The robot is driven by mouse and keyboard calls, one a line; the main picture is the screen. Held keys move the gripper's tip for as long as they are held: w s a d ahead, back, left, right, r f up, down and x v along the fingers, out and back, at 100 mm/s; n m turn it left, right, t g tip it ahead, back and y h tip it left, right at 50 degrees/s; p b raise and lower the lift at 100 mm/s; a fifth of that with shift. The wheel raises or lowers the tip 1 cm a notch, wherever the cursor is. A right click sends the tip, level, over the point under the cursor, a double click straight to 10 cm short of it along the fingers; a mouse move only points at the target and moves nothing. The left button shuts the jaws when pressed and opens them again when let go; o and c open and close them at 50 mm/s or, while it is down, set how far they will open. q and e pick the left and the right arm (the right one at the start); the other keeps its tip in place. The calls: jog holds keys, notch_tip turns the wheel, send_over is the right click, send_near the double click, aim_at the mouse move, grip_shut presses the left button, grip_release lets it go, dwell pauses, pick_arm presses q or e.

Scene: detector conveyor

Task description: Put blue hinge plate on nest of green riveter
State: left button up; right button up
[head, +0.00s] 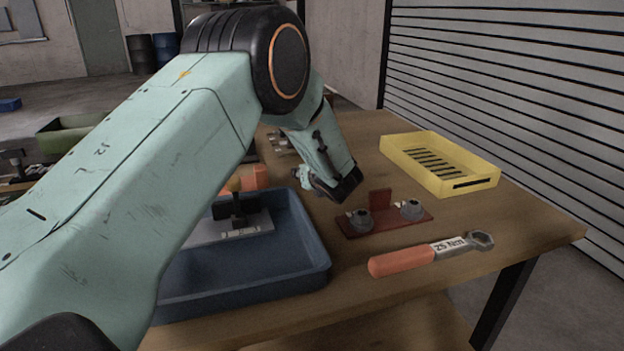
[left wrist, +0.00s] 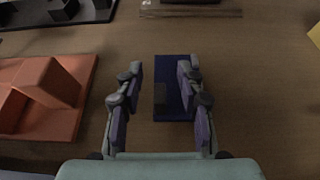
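The blue hinge plate (left wrist: 171,72) lies flat on the wooden table in the left wrist view, with a small greyish raised block on its left side. My left gripper (left wrist: 160,75) is open above it. The right finger overlaps the plate's right edge in the picture, and the left finger is clear of it. I cannot tell whether either finger touches. In the head view my left gripper (head: 322,189) points down over the table behind the red plate, and the blue plate is hidden there. I cannot make out a green riveter. My right gripper is not in view.
A blue tray (head: 300,282) holds a grey plate with a black clamp. A red plate with grey knobs (head: 385,222), an orange-handled wrench (head: 405,260) and a yellow slotted tray (head: 480,187) are to the right. An orange block fixture (left wrist: 45,100) stands left of my gripper.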

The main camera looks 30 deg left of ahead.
pick_arm(q)
jog(key=shift+s, duration=0.1)
jog(key=shift+c, duration=0.7)
jog(key=shift+d, duration=0.1)
jog(key=c, duration=0.4)
grip_shut()
jog(key=shift+r, duration=0.1)
notch_tip(320, 180, up, 10)
jog(key=p, duration=0.3)
